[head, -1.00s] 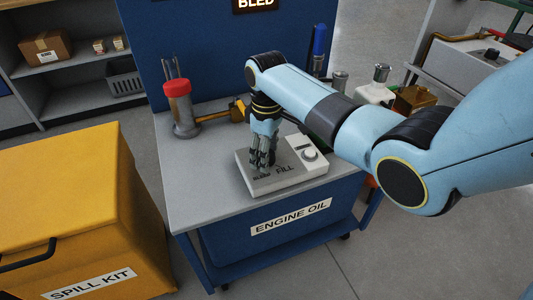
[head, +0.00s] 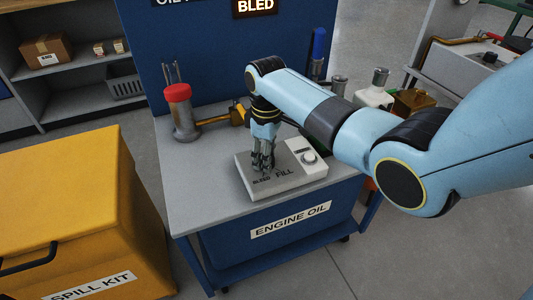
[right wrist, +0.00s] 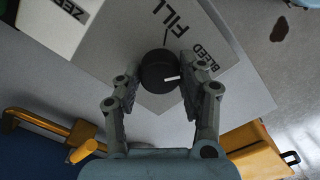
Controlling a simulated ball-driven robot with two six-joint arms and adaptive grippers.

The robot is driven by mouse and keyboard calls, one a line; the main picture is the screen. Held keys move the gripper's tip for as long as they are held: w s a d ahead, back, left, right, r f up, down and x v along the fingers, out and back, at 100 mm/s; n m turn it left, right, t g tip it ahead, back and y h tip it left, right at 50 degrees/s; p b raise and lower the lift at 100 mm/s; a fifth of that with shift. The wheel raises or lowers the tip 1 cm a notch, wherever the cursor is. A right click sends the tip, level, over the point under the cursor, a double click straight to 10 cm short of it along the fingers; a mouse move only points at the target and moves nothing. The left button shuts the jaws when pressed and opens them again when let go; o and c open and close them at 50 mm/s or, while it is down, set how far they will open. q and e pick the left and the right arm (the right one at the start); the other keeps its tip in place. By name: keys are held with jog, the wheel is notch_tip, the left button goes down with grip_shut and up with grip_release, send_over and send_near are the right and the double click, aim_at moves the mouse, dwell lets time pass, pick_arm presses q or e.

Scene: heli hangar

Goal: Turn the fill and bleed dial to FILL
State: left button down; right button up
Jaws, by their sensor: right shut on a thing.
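The fill and bleed dial (right wrist: 160,72) is a round black knob with a white pointer mark, on a light grey panel. The pointer faces right in the right wrist view, on the BLEED (right wrist: 206,60) side and away from the FILL label (right wrist: 168,14). My right gripper (right wrist: 158,82) is shut on the dial, one finger on each side. In the head view the right gripper (head: 262,168) points down onto the grey box (head: 290,182), and its fingers hide the dial. My left gripper is not in view.
A second, pale round knob (head: 309,158) sits on the box's right part. A yellow spill kit bin (head: 70,210) stands left of the bench.

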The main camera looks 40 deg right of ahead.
jog(key=n+p, duration=0.2)
jog(key=shift+r+n, duration=0.2)
jog(key=shift+n, duration=0.2)
jog(key=n+p, duration=0.2)
jog(key=shift+n, duration=0.4)
jog(key=n+p, duration=0.1)
jog(key=n, duration=0.2)
jog(key=shift+f, duration=0.1)
jog(key=shift+f+n+p, duration=0.1)
jog(key=shift+n+p, duration=0.55)
jog(key=shift+n, duration=1.55)
jog(key=o, duration=1.2)
